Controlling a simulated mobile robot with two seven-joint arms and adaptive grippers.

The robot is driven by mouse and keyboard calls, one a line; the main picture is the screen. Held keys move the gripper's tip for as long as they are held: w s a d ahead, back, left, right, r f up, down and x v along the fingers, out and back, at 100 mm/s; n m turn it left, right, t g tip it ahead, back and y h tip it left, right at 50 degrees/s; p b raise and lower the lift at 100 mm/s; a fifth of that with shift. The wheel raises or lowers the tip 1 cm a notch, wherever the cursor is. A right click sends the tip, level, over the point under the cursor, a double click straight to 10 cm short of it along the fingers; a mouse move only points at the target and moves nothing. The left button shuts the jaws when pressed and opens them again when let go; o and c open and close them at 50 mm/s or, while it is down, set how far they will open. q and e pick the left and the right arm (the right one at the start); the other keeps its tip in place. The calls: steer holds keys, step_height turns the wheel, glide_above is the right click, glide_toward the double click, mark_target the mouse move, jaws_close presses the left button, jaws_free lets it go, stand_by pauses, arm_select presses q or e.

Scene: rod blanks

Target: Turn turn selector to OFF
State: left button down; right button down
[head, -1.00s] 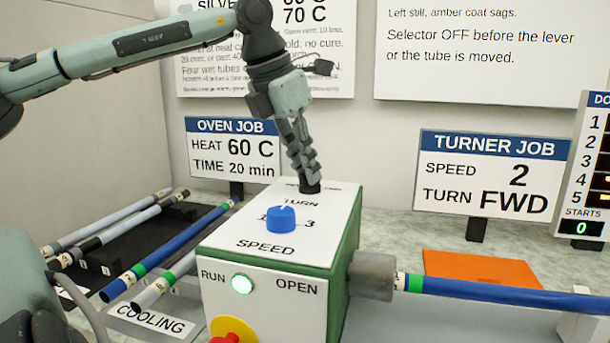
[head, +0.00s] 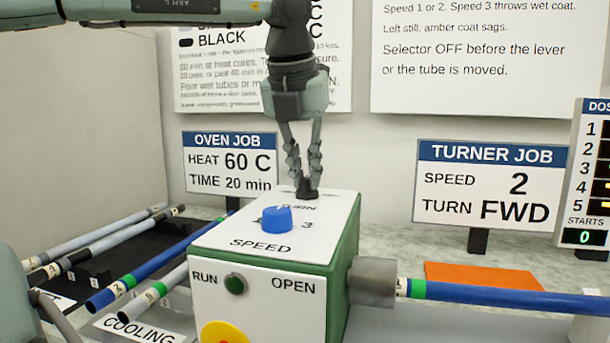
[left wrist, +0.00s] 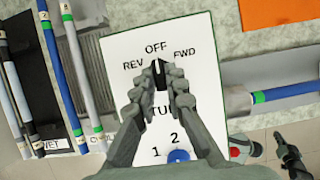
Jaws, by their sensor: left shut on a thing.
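The turn selector (head: 307,195) is a small black knob at the back of the white top of the turner box (head: 250,244). My left gripper (head: 306,184) points down and is shut on it from both sides. In the left wrist view the selector (left wrist: 160,70) sits between the fingertips, below the printed REV, OFF and FWD. It appears to line up with OFF, in the middle. The fingers hide part of the TURN label. The round RUN lamp (head: 235,284) on the box front is dark green, unlit. A dark jointed part (left wrist: 290,155), perhaps my right gripper, shows at lower right.
The blue SPEED knob (head: 277,218) stands in front of the selector. A blue tube (head: 500,295) extends right from the grey chuck (head: 372,281). Several tubes lie on the rack at left. A TURNER JOB sign (head: 489,183) reads speed 2, FWD.

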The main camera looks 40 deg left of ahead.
stand_by(0.4)
arm_select(q)
steer(key=c, duration=1.6)
jaws_free()
steer(key=shift+o, duration=0.2)
steer(key=shift+r, duration=0.1)
steer(key=v, duration=1.2)
steer(key=shift+s+d, duration=0.15)
